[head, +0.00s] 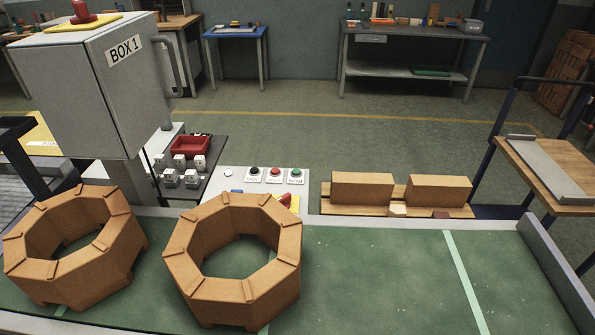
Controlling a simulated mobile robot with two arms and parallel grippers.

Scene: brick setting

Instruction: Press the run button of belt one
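A light grey control panel (235,183) stands at the far edge of the green belt (370,270). It carries a black button (254,171), a red button (275,171) and a green button (296,173) in a row, each with a small label too small to read for sure. A white round lamp or knob (228,172) sits left of them. A red switch on a yellow plate (286,200) is partly hidden behind an octagonal brick ring. Neither of my grippers is in view.
Two octagonal brick rings, left (75,245) and right (235,255), stand on the belt before the panel. A grey BOX 1 cabinet (90,90) rises at left. Two bricks (362,188) lie on a wooden board right of the panel. The belt's right part is clear.

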